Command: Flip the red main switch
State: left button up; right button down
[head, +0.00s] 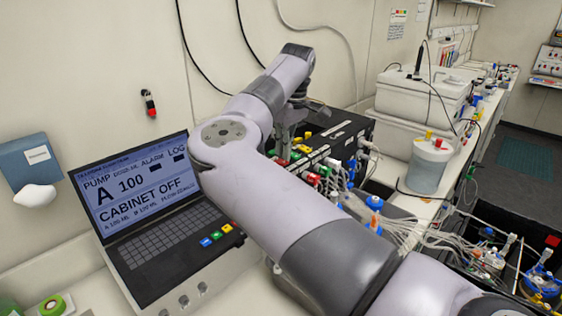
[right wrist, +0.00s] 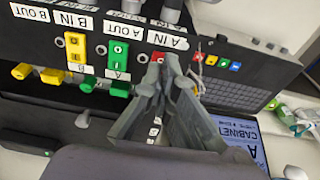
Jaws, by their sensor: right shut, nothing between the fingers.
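My right gripper (head: 284,140) is shut and empty, pointing down at the black switch box (head: 345,132) beside the laptop-like controller. In the right wrist view its closed fingertips (right wrist: 163,72) are in front of the box's panel. A bit of orange-red (right wrist: 157,57) shows right behind the fingertips; it may be the red main switch, mostly hidden by the fingers. I cannot tell whether they touch it. A yellow switch (right wrist: 75,50) and a green switch (right wrist: 117,54) sit beside it on the panel. My left gripper is not in view.
The controller screen (head: 135,185) reads "CABINET OFF"; coloured buttons (head: 217,236) line its keyboard. Yellow and green levers (right wrist: 120,88) stick out from the panel. Tubing (head: 420,235) and a white-lidded jar (head: 430,165) lie to the right. A blue box (head: 28,160) hangs on the wall.

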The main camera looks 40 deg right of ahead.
aim_at(285, 162)
jog(key=shift+f+b, duration=0.55)
jog(key=shift+f, duration=0.4)
jog(key=shift+r, duration=0.15)
jog(key=shift+r+p, duration=2.65)
jog(key=shift+r, duration=0.8)
jog(key=shift+f, duration=0.1)
